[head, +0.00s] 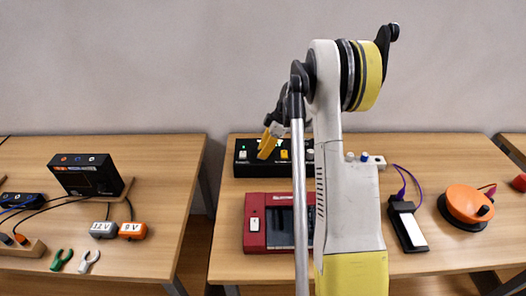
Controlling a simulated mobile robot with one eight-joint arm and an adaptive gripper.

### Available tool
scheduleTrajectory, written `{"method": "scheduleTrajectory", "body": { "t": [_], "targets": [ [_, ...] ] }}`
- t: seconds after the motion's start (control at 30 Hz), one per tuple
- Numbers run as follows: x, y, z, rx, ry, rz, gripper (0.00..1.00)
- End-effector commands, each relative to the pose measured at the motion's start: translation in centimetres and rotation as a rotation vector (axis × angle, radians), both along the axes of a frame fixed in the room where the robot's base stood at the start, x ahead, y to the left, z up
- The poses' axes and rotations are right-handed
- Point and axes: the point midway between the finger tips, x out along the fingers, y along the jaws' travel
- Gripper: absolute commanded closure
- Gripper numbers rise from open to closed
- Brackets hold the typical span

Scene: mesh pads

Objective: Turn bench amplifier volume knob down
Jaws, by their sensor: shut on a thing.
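A black box with a green light and several controls along it, which looks like the bench amplifier (247,169), sits at the back left of the right-hand table. A white control (242,155) and a yellow control (284,155) show on it. My gripper (265,153) has yellow fingers and points down at the box between these two controls. It is shut on what seems to be the volume knob, which the fingers hide. The knob's setting cannot be seen. My arm covers the right end of the box.
A dark red device (255,240) lies in front of the amplifier, partly behind my arm. To the right are a white strip with blue knobs (375,162), a black-and-white device (408,228) with a purple cable, and an orange round thing (467,203). A gap separates the left table (165,190).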

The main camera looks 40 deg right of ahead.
Motion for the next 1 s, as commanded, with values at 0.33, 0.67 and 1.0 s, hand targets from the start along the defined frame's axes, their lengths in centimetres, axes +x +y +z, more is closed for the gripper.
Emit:
{"method": "scheduleTrajectory", "body": {
  "t": [0.33,0.67,1.0],
  "targets": [
    [-0.06,0.03,-0.07,0.0,0.002,0.049,1.0],
    [-0.05,0.03,-0.08,0.0,0.002,0.049,0.68],
    [-0.03,-0.01,0.01,0.0,0.001,0.048,0.54]
  ]
}}
